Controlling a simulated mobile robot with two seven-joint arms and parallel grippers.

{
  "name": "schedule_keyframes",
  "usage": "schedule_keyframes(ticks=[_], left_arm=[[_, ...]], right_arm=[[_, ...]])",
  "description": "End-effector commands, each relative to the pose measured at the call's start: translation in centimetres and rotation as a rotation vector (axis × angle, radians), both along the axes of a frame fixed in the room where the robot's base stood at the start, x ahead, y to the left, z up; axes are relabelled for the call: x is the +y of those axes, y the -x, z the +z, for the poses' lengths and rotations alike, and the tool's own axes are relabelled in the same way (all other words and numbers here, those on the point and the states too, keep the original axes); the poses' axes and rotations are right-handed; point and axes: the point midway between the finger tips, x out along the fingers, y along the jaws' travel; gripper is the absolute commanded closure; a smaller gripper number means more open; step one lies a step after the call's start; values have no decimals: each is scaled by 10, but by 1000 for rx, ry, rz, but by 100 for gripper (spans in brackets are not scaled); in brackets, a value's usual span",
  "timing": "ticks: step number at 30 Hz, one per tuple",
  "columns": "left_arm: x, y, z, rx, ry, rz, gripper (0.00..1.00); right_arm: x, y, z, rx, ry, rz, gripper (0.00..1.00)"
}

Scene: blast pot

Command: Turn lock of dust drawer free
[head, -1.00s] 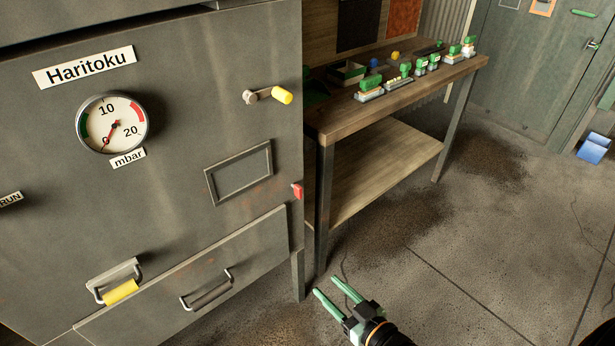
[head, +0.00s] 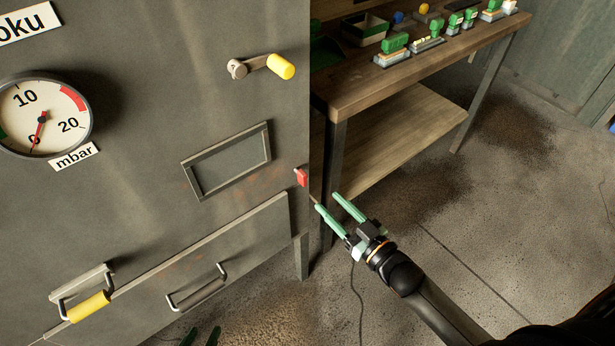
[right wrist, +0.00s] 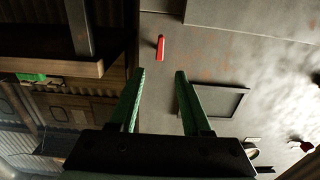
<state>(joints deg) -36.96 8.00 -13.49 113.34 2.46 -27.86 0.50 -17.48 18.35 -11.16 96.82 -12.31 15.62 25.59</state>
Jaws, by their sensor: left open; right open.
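The dust drawer (head: 215,265) is the low, slanted grey front on the cabinet, with a metal pull handle (head: 197,288). A yellow-gripped lever (head: 89,307) on a bracket sits at the drawer's upper left edge. A crank with a yellow knob (head: 281,67) is higher, at the cabinet's right. Which one is the lock is not labelled. My right gripper (head: 334,200) is open and empty, right of the cabinet edge; in the right wrist view (right wrist: 160,72) its fingers point toward the grey panel.
A small red part (head: 301,177) is on the cabinet's right edge, and it also shows in the right wrist view (right wrist: 160,47). A pressure gauge (head: 40,118) is at left. A wooden workbench (head: 420,75) with green items stands close at right. Floor at right is clear.

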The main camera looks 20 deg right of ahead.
Motion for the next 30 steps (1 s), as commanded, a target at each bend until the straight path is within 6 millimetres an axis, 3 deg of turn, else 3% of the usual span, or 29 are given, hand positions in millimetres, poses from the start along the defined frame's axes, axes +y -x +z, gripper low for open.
schedule_keyframes(ticks=[9,15,28,30], left_arm=[[0,2,-8,11,-2,-2,50],[-2,1,-9,12,0,-5,50],[-4,-3,-5,1,3,-8,50],[-4,-3,-5,1,4,-9,50]], right_arm=[[21,-59,0,-3,0,-1,52],[30,-83,0,-2,-1,0,52],[33,-91,0,0,0,0,52],[33,-91,0,0,0,0,58]])
